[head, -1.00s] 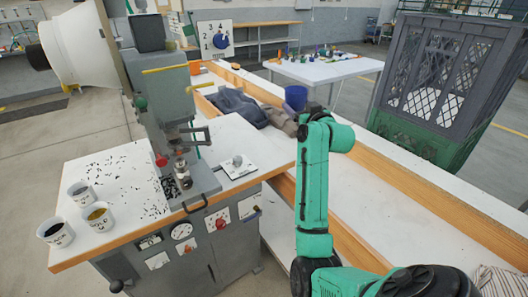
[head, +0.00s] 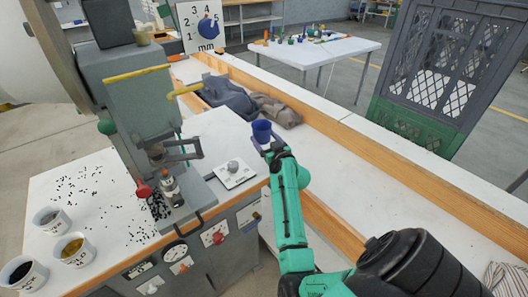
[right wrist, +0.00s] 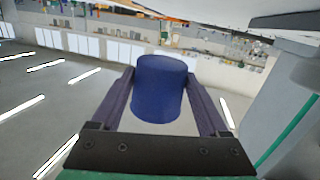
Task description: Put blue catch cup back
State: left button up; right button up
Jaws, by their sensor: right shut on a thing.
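The blue catch cup (head: 262,131) is held up near the right end of the press table in the head view. In the right wrist view the cup (right wrist: 160,88) sits between the two dark fingers of my right gripper (right wrist: 160,95). My right gripper (head: 266,143) is shut on the cup, whose open top faces up in the head view. The grey eyelet press (head: 135,110) stands to the left of the cup, with its small post (head: 170,188) and black bits around its base. My left gripper is in neither view.
White cups (head: 75,249) stand at the table's front left. A small white plate with a knob (head: 234,173) lies just in front of the cup. Dark cloth (head: 230,98) and brown cloth (head: 275,110) lie on the bench behind. A grey and green crate (head: 440,75) stands at right.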

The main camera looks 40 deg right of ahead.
notch_tip(320, 180, down, 6)
jog(key=shift+f+b, duration=0.1)
jog(key=shift+b, duration=0.55)
jog(key=shift+f, duration=0.2)
jog(key=o, duration=1.3)
jog(key=shift+r, duration=0.1)
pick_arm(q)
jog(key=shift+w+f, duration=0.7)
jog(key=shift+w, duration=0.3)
pick_arm(e)
jog(key=shift+o, duration=0.2)
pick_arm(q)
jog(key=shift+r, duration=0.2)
pick_arm(e)
jog(key=shift+s+r, duration=0.1)
jog(key=shift+r, duration=0.05)
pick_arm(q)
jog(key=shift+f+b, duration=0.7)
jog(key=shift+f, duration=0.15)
pick_arm(e)
jog(key=v, duration=1.1)
jog(key=shift+s, duration=0.4)
